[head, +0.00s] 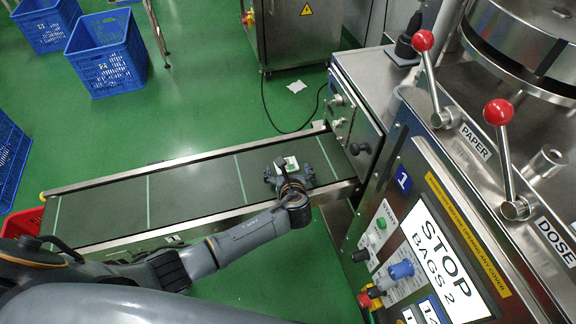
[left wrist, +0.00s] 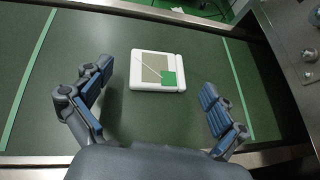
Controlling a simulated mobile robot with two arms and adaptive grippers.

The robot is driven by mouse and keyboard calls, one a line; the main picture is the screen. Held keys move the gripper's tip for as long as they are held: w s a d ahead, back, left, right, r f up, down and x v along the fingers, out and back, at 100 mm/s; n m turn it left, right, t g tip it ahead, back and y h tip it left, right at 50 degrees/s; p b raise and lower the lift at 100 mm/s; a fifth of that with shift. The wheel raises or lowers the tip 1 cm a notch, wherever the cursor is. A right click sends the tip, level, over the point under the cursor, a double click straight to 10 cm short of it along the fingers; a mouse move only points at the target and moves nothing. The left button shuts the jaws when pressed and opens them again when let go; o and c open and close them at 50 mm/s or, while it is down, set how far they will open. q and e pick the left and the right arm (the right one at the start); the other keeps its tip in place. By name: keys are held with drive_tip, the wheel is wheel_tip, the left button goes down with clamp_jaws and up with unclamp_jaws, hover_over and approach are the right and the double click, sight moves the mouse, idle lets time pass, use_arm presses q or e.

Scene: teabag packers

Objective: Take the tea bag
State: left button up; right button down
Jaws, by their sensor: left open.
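The tea bag (left wrist: 158,71) is a flat white square packet with a beige middle and a green corner. It lies on the dark green conveyor belt (head: 190,188). In the head view the tea bag (head: 291,163) shows only partly, just past my left gripper. My left gripper (head: 289,175) is over the belt near the machine end. In the left wrist view its open fingers (left wrist: 157,100) stand on either side and a little short of the tea bag, with nothing between them. My right gripper is in neither view.
The packing machine (head: 412,185) with red-knobbed levers and a screen stands at the belt's right end. Blue crates (head: 106,55) stand on the green floor at upper left. A red crate (head: 22,222) is at the belt's left end. The belt's left part is clear.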

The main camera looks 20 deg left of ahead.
use_arm(q)
drive_tip(key=shift+w+a+f, duration=0.1)
drive_tip(key=shift+w+f, duration=0.1)
drive_tip(key=shift+w, duration=0.05)
drive_tip(key=c, duration=0.8)
drive_tip(key=shift+r, duration=0.1)
